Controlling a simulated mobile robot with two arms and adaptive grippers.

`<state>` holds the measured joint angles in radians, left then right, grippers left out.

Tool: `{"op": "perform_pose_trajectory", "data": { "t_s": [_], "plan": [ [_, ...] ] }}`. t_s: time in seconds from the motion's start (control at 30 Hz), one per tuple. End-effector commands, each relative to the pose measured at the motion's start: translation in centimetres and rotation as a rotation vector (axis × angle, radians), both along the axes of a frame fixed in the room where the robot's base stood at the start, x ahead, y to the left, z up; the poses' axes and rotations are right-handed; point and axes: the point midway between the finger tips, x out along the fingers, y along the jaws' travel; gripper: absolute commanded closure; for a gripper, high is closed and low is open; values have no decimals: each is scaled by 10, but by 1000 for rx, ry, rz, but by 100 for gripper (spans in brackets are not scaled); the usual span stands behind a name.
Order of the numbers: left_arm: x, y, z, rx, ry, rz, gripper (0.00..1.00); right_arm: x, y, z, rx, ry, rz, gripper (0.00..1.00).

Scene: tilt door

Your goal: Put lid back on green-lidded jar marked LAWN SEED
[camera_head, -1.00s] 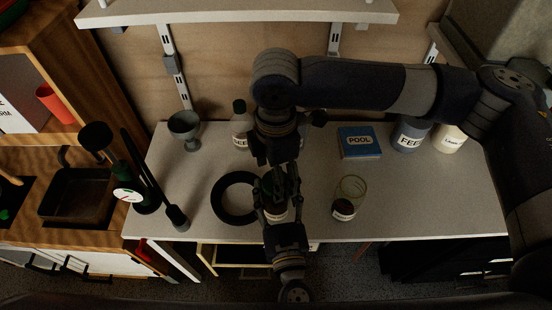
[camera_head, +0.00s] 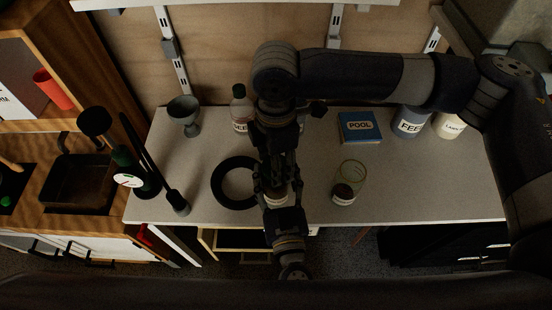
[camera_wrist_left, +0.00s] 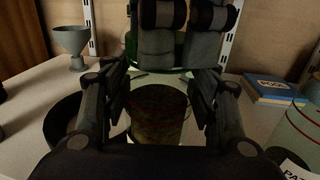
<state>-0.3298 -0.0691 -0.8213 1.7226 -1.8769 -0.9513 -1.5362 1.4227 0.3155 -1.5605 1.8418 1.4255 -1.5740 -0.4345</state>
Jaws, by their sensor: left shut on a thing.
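My left gripper (camera_head: 277,185) is near the table's front middle, shut on a glass jar with brown contents (camera_wrist_left: 157,115), which stands between its fingers in the left wrist view. A pale label on the jar shows in the head view, but I cannot read it. The green lid (camera_wrist_left: 131,45) is at the jar's mouth, under my right gripper (camera_wrist_left: 185,45). Whether it rests on the rim or hovers just above cannot be told. My right gripper comes down from above. Its fingertips are partly hidden, so its grip on the lid is unclear.
A black ring (camera_head: 219,186) lies left of the jar. An open glass jar (camera_head: 350,178) stands to the right. A funnel (camera_head: 184,112), a bottle (camera_head: 239,97), a blue POOL box (camera_head: 359,127) and labelled containers (camera_head: 409,122) stand behind. The right front tabletop is clear.

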Motion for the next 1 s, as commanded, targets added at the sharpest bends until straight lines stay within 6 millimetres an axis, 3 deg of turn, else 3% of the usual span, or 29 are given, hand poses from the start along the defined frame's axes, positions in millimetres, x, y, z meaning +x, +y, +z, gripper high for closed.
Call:
{"op": "perform_pose_trajectory", "data": {
  "t_s": [0.1, 0.53, 1.0],
  "plan": [
    [0, 0, 0, 0, 0, 0, 100, 0, 0, 0, 0, 0, 0, 27],
    [0, 0, 0, 0, 0, 0, 100, 0, 1, 8, 2, -1, 0, 27],
    [0, 0, 0, 0, 0, 0, 100, 0, 1, 99, 2, -2, 1, 27]
  ]
}}
